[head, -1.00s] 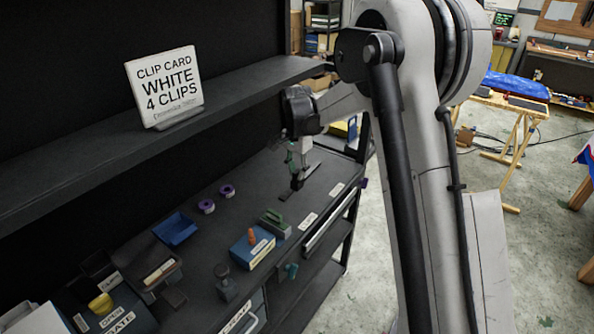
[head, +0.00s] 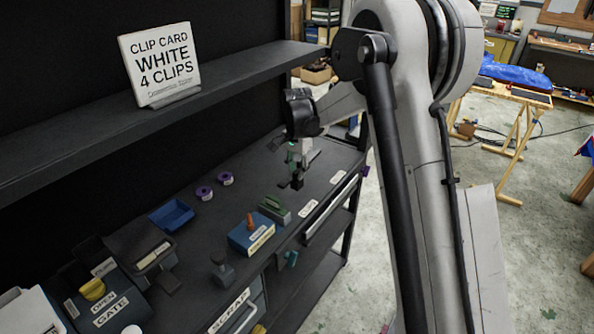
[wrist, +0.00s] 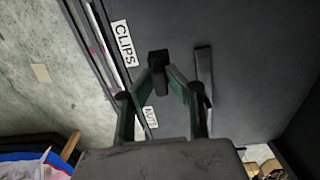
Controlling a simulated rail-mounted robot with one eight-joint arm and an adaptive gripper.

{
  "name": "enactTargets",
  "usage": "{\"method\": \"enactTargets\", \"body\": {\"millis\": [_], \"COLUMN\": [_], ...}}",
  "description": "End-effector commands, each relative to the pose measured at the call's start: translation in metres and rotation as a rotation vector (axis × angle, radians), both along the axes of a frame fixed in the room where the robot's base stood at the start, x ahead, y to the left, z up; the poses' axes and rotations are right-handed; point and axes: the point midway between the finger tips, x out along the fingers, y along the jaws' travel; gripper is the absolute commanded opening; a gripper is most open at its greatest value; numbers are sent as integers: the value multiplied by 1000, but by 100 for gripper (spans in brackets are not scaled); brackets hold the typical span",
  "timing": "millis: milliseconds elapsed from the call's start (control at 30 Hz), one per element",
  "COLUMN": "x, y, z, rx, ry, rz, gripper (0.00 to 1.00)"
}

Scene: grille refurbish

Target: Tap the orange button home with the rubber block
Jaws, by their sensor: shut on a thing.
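My gripper (wrist: 158,80) is shut on a small black block (wrist: 158,62), seen between its green-lined fingers in the wrist view. In the head view, my gripper (head: 298,168) and the block (head: 297,182) hang over the far right part of the dark bench; contact with the bench cannot be told. An orange upright piece (head: 249,220) stands on a blue box (head: 251,236) to the lower left of my gripper. I cannot tell whether it is the orange button. No orange piece shows in the wrist view.
A green-handled block (head: 274,209) stands beside the blue box. Two purple rolls (head: 204,193), a blue tray (head: 171,215) and a dark upright tool (head: 221,269) are on the bench (head: 240,199). A dark bar (wrist: 203,75) lies near my gripper. A shelf (head: 235,80) overhangs behind.

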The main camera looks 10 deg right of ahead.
Motion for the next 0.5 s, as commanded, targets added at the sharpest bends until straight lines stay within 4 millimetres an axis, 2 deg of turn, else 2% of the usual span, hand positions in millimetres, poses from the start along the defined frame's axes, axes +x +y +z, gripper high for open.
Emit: {"method": "enactTargets", "body": {"millis": [500], "x": [0], "y": [0], "z": [-33], "rx": [0], "ry": [0], "rz": [0], "gripper": [0]}}
